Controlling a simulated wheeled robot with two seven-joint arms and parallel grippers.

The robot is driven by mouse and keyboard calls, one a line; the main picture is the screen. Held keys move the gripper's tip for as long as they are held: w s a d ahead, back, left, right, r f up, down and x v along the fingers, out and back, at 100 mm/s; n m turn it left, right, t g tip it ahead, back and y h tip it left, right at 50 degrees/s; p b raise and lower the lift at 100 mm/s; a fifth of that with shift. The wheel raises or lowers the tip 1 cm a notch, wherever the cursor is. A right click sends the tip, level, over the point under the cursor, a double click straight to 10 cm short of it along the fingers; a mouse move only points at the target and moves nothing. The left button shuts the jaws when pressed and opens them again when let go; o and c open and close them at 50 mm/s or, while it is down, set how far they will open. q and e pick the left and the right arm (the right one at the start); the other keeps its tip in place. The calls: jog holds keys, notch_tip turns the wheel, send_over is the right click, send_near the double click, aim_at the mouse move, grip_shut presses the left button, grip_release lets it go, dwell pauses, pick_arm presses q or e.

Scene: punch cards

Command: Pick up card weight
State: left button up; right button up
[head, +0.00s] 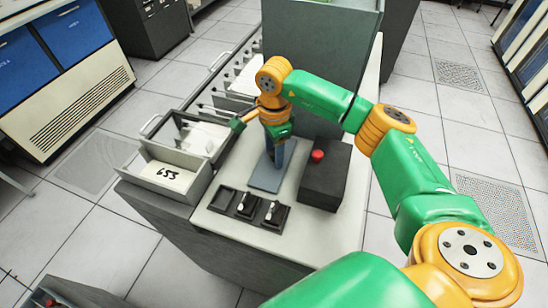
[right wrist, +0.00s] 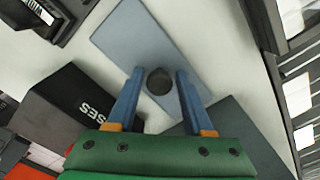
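The card weight is a flat blue-grey plate (head: 267,176) lying on the light top of the machine. In the right wrist view the plate (right wrist: 135,38) carries a round dark knob (right wrist: 159,82). My right gripper (head: 281,160) is above the plate, pointing down. Its blue fingers (right wrist: 160,76) are apart, one on each side of the knob in the picture, with gaps visible. I cannot tell whether the fingertips are level with the knob or above it. The knob is hidden in the head view. My left gripper is not in view.
A black box (head: 325,178) with a red button (head: 318,155) stands just right of the plate. A switch panel (head: 248,208) is in front. A grey tray (head: 173,175) holding a card marked 653 is at left. A tall grey panel (head: 318,50) rises behind.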

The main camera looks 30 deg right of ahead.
grip_shut()
jog(key=shift+r, duration=0.1)
dwell(1.1)
